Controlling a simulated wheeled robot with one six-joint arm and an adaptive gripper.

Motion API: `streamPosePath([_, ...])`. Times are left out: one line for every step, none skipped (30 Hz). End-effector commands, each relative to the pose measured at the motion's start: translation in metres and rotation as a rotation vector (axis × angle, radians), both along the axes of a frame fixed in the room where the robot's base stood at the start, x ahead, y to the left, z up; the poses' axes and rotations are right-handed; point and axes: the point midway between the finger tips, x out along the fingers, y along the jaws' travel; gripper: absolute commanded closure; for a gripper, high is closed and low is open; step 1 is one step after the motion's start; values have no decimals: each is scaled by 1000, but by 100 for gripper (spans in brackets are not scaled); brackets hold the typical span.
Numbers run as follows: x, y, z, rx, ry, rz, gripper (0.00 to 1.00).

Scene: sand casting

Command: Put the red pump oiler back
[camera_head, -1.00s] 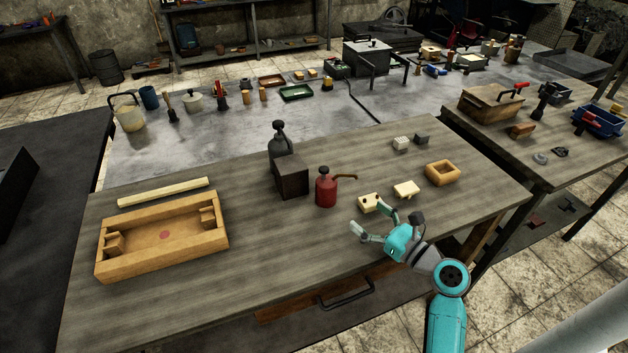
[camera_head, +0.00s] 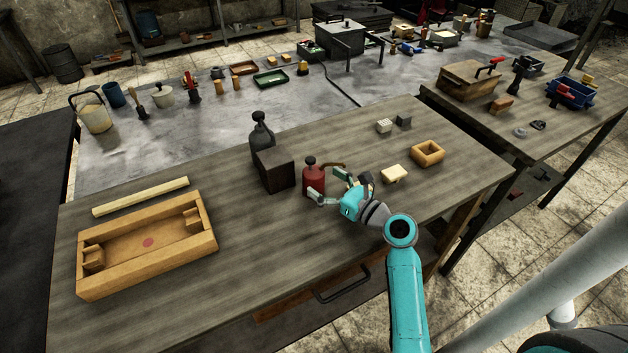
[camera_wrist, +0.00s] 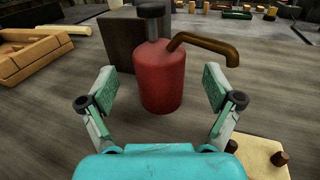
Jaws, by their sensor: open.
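The red pump oiler (camera_head: 312,178) stands upright on the near wooden table (camera_head: 250,262), just right of a dark block. In the wrist view the oiler (camera_wrist: 160,80) has a dark pump cap and a brown curved spout pointing right. My gripper (camera_head: 327,188) is open and low over the table, close in front of the oiler. In the wrist view its two fingers (camera_wrist: 160,92) are spread to either side of the oiler's body, with visible gaps. The oiler's lower right side is partly hidden by my gripper in the head view.
The dark block (camera_head: 274,170) and a dark grey bottle (camera_head: 262,132) stand left of the oiler. Pale blocks (camera_head: 394,174) and a small wooden box (camera_head: 428,153) lie to the right. A wooden mould frame (camera_head: 146,243) is at the left.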

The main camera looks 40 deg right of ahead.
Motion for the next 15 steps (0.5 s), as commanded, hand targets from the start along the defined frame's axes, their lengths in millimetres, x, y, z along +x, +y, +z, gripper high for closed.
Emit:
streamPosePath([6,1,0,-1,0,2,10])
streamPosePath([10,2,0,-1,-1,2,10])
streamPosePath([16,2,-1,-1,-1,3,10])
streamPosePath([20,2,-1,-1,-1,4,10])
streamPosePath([25,3,-1,-1,-1,4,10])
streamPosePath([31,3,-1,-1,-1,3,10])
streamPosePath([34,3,-1,-1,-1,3,10])
streamPosePath([38,3,-1,0,-1,3,10])
streamPosePath([42,3,-1,0,-1,3,10])
streamPosePath([44,3,-1,0,-1,2,10])
streamPosePath([45,4,-2,0,-1,1,10])
streamPosePath([45,3,-2,0,-1,1,10])
streamPosePath([45,3,-2,0,-1,0,10])
streamPosePath([45,3,-2,1,-1,0,10])
streamPosePath([45,3,-2,0,-1,0,10])
